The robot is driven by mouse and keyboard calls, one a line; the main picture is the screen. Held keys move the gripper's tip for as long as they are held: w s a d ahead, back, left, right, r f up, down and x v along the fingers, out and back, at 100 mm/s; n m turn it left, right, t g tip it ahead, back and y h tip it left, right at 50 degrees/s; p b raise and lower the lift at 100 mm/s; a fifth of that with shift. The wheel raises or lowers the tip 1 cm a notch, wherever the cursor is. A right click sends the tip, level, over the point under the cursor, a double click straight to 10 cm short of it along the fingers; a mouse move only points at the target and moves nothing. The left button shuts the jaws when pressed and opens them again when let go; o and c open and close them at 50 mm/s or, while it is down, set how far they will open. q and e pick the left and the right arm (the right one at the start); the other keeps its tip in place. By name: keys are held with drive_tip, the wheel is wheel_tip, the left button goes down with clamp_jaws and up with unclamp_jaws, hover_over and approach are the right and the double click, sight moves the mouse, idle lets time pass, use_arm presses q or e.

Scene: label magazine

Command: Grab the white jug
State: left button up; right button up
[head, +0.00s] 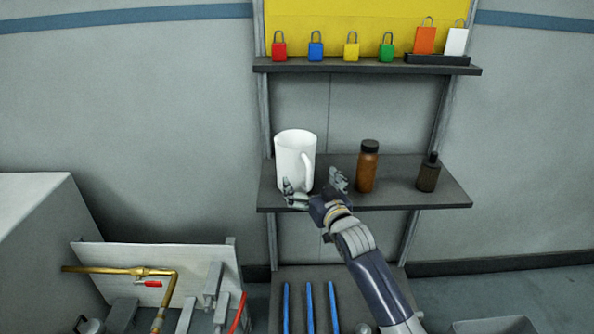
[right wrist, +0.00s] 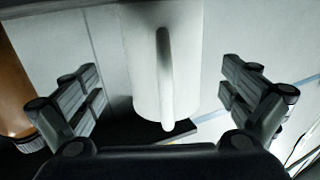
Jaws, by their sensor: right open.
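The white jug (head: 293,155) stands upright on the left part of the middle shelf (head: 405,195), its handle turned towards the front right. My right gripper (head: 314,184) is open in front of the jug's lower part. In the right wrist view the jug (right wrist: 146,75) stands between the two spread fingers of the right gripper (right wrist: 160,92), with its handle facing the camera. Gaps show between the jug and both fingers there. My left gripper is not in view.
A brown bottle (head: 367,170) stands right of the jug, close to my right gripper; a brown bottle also shows in the right wrist view (right wrist: 14,85). A smaller dark dropper bottle (head: 428,176) stands farther right. Several coloured padlocks (head: 316,50) line the upper shelf.

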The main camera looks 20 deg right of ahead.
sight(303, 176)
drive_tip(key=w, duration=0.2)
drive_tip(key=w+b, duration=0.1)
drive_tip(key=w, duration=0.1)
drive_tip(key=shift+w+a+f, duration=0.1)
drive_tip(key=shift+a+f, duration=0.2)
drive_tip(key=shift+a, duration=0.1)
drive_tip(key=shift+w, duration=0.55)
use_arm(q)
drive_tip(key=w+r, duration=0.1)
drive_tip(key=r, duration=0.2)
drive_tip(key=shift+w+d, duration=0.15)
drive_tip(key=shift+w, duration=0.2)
use_arm(e)
drive_tip(key=c, duration=1.4)
drive_tip(key=shift+r, duration=0.2)
drive_tip(key=shift+c, duration=1.2)
